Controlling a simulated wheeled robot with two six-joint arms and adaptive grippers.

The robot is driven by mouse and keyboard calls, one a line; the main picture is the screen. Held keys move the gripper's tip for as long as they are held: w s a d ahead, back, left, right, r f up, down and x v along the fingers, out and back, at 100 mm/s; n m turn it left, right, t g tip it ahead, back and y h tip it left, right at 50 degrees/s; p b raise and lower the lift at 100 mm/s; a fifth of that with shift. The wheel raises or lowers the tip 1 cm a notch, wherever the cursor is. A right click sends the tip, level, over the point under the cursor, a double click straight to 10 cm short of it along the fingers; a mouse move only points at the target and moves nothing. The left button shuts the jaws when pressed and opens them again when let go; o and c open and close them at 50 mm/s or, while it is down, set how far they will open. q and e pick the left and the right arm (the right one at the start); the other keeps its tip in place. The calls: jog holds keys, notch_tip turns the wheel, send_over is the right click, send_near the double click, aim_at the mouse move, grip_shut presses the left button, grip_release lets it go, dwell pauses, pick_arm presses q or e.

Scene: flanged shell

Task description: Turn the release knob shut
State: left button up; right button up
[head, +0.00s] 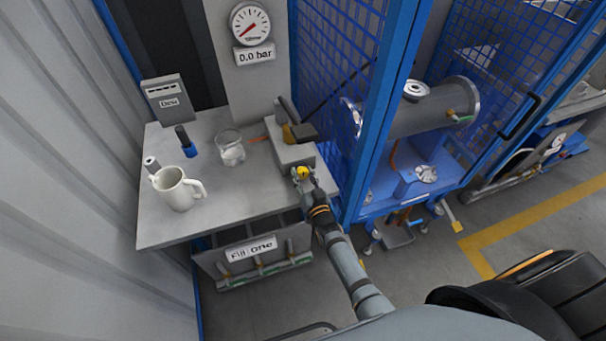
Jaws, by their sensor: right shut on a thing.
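The release knob (302,171) is yellow and small. It sits at the front of a grey pump block (293,153) at the right end of the bench. My right gripper (303,176) is at the knob and shut on it; its fingers hide part of the knob. How far the knob is turned cannot be told. A round gauge (250,25) on the wall has a red needle, and the display (254,56) below it reads 0.0 bar. My left gripper is not in view.
A blue mesh cage (372,130) stands close on the right, with a flanged cylinder (425,112) inside.

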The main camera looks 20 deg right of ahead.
dwell(0.3)
jog(key=o, duration=0.9)
jog(key=s, duration=1.2)
jog(key=shift+d, duration=0.2)
